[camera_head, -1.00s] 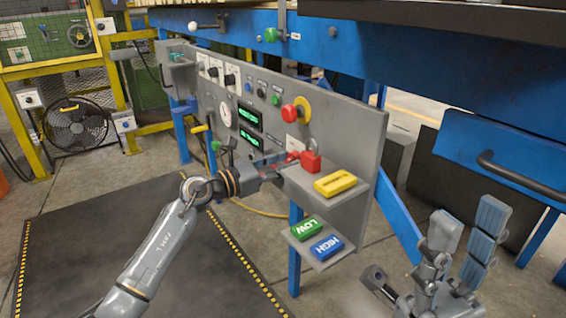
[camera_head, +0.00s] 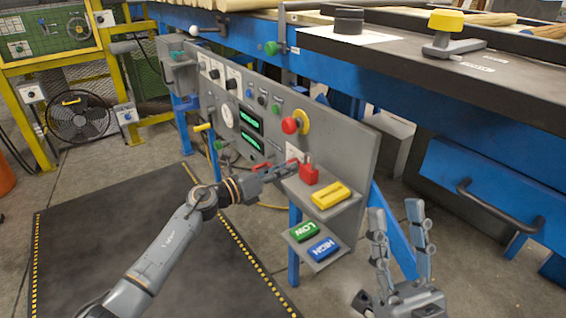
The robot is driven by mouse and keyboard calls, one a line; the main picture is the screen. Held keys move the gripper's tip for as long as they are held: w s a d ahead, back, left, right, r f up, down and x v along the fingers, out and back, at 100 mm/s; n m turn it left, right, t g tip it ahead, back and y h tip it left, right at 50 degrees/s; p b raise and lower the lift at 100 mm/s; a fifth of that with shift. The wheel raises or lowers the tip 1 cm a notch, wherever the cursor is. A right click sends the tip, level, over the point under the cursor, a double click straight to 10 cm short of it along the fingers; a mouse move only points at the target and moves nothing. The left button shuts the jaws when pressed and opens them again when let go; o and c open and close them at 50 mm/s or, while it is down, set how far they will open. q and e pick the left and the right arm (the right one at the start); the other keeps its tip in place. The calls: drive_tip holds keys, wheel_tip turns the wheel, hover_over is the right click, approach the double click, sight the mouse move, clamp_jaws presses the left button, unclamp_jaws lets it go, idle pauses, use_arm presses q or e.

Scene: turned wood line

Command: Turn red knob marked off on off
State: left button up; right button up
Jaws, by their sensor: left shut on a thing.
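A grey control panel (camera_head: 355,150) stands below the blue frame. My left gripper (camera_head: 286,170) is at the lower part of the panel, just left of a red padlock (camera_head: 309,172). It is shut on a small red handle, which I take for the red knob (camera_head: 263,163); the fingers hide much of it and its marking is unreadable. My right gripper (camera_head: 398,225) is at the lower right, fingers pointing up and apart, empty and away from the panel.
A red mushroom button (camera_head: 290,125) with a yellow ring sits above. A shelf holds a yellow block (camera_head: 331,195); a lower shelf holds green LOW (camera_head: 304,231) and blue HIGH (camera_head: 323,249) blocks. A dark mat (camera_head: 110,260) covers the floor at left.

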drive_tip(key=w+f+g+h+p, duration=0.2)
drive_tip(key=w+f+g, duration=0.1)
drive_tip(key=f+g, duration=0.4)
drive_tip(key=w+f+g+h+p, duration=0.25)
drive_tip(key=f+g, duration=0.25)
drive_tip(key=f, duration=0.5)
use_arm(q)
drive_tip(key=shift+n+p, duration=2.05)
drive_tip(key=shift+n, duration=3.55)
use_arm(e)
drive_tip(key=s+d+f+g+h, duration=0.1)
drive_tip(key=s+d+f+g, duration=0.2)
drive_tip(key=s+f+g, duration=0.3)
drive_tip(key=s+d+f+m+g+h, duration=0.1)
drive_tip(key=s+d+f+g, duration=0.3)
drive_tip(key=s, duration=0.5)
drive_tip(key=shift+s+f+g+h, duration=0.15)
drive_tip(key=shift+f+g+h, duration=0.4)
drive_tip(key=shift+f+g, duration=0.6)
drive_tip(key=shift+f+t, duration=0.25)
use_arm(q)
drive_tip(key=o, duration=1.2)
drive_tip(key=shift+c, duration=0.2)
drive_tip(key=shift+a, duration=0.1)
